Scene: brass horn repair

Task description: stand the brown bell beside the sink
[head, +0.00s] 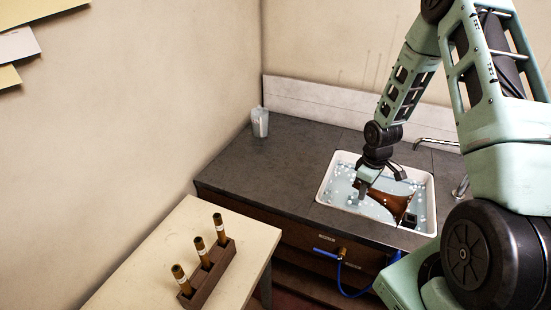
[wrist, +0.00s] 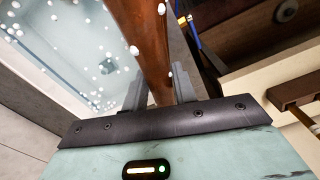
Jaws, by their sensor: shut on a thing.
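The brown bell (head: 390,203) lies on its side within the outline of the sink (head: 324,191), its flared end towards the right in the head view. White foam specks cling to it. I cannot tell whether it touches the water or hangs just above it. My gripper (head: 364,187) is shut on the bell's narrow part. In the wrist view, the brown tube (wrist: 148,45) runs between the two fingers of my gripper (wrist: 158,92), and the flared end is out of view. The sink holds bluish water with white foam bubbles.
The dark counter (head: 280,165) has wide free room left of the sink. A translucent cup (head: 260,122) stands at its back left corner. A metal faucet (head: 436,142) is behind the sink. A pale table (head: 150,250) in front bears a rack (head: 208,272) with three brown tubes.

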